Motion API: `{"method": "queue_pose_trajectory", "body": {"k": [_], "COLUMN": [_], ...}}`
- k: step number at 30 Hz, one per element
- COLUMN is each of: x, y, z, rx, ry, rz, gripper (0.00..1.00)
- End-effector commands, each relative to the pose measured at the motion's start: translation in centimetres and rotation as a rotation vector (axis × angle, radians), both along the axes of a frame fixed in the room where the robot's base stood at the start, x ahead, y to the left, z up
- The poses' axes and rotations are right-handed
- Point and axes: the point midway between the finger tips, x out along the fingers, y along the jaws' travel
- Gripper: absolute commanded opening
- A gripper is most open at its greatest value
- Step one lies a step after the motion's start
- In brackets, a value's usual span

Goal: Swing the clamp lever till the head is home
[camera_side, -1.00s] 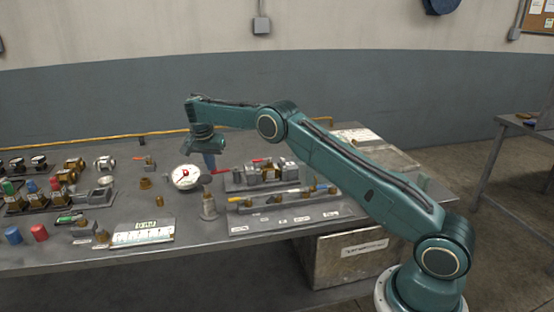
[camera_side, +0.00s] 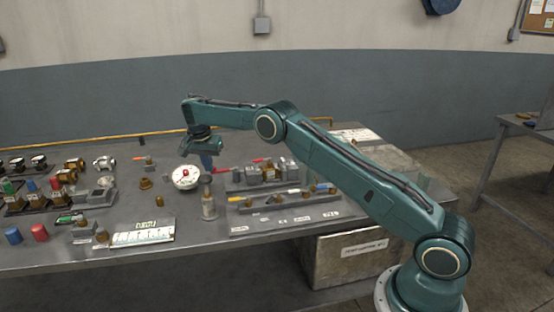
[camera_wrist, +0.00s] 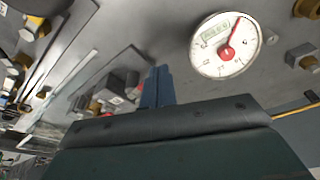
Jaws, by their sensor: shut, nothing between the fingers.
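My gripper (camera_side: 207,160) hangs over the bench, just behind and right of the white gauge and left of a row of fittings. In the wrist view its blue fingers (camera_wrist: 157,88) are together with nothing between them. A red lever (camera_side: 222,171) shows at the left end of the rear rack, close to the fingers; I cannot tell whether it is the clamp lever or whether the fingers touch it. A second red handle (camera_side: 262,159) lies along the rack's back. The clamp head cannot be made out.
The white gauge (camera_side: 186,177) stands left of my gripper; it also shows in the wrist view (camera_wrist: 226,45). A small bottle-like part (camera_side: 208,200) stands in front. The labelled front rack (camera_side: 285,215) lies to the right. Coloured parts crowd the bench's left side.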

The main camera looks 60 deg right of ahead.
Motion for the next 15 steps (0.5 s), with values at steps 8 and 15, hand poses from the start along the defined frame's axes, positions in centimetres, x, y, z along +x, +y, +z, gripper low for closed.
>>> {"method": "queue_pose_trajectory", "body": {"k": [8, 15], "x": [-1.1, -2.1], "y": [0.3, 0.5], "z": [0.1, 0.1], "rx": [-0.002, -0.001], "ry": [0.001, 0.001], "rz": [-0.001, 0.023], "gripper": [0.0, 0.0]}}
